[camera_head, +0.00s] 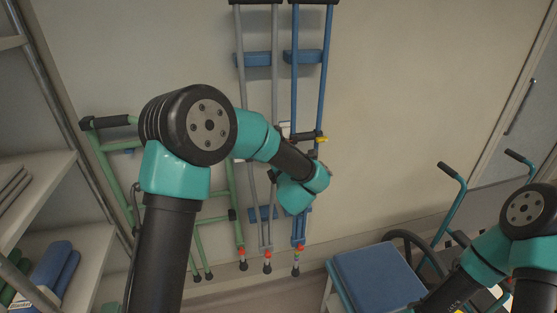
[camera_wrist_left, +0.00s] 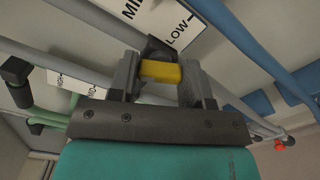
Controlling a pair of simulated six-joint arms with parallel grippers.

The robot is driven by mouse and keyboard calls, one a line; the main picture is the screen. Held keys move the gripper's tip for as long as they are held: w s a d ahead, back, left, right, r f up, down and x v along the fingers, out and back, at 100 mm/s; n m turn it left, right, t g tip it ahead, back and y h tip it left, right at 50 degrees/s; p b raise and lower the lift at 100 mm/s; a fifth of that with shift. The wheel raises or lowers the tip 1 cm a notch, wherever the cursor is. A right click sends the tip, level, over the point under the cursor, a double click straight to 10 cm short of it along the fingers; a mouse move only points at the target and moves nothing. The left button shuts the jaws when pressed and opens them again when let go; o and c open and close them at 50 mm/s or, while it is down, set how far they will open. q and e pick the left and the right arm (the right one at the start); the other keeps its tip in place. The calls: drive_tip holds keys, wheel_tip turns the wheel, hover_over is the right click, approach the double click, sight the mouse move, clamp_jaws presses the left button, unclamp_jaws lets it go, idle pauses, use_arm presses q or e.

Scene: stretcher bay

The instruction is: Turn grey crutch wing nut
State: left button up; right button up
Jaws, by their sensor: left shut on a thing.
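The grey crutch (camera_head: 274,45) hangs upright on the wall, left of the blue crutch (camera_head: 325,45). In the left wrist view, a yellow wing nut (camera_wrist_left: 151,72) sits between the two fingers of my left gripper (camera_wrist_left: 161,78), which is shut on it. White labels reading MID and LOW (camera_wrist_left: 182,28) show behind the fingers. In the head view my left wrist covers this nut and the gripper. Another yellow nut (camera_head: 322,139) shows on the blue crutch. My right arm is at the lower right; its gripper is out of view.
A green walking frame (camera_head: 112,172) stands left of the crutches. A shelf (camera_head: 35,195) with blue rolls is at the far left. A blue-topped seat (camera_head: 370,278) and a wheelchair (camera_head: 448,210) stand at the lower right. The wall right of the blue crutch is bare.

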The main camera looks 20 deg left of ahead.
use_arm(q)
drive_tip(key=m, duration=2.2)
drive_tip(key=shift+m, duration=0.4)
idle(0.4)
drive_tip(key=o, duration=0.9)
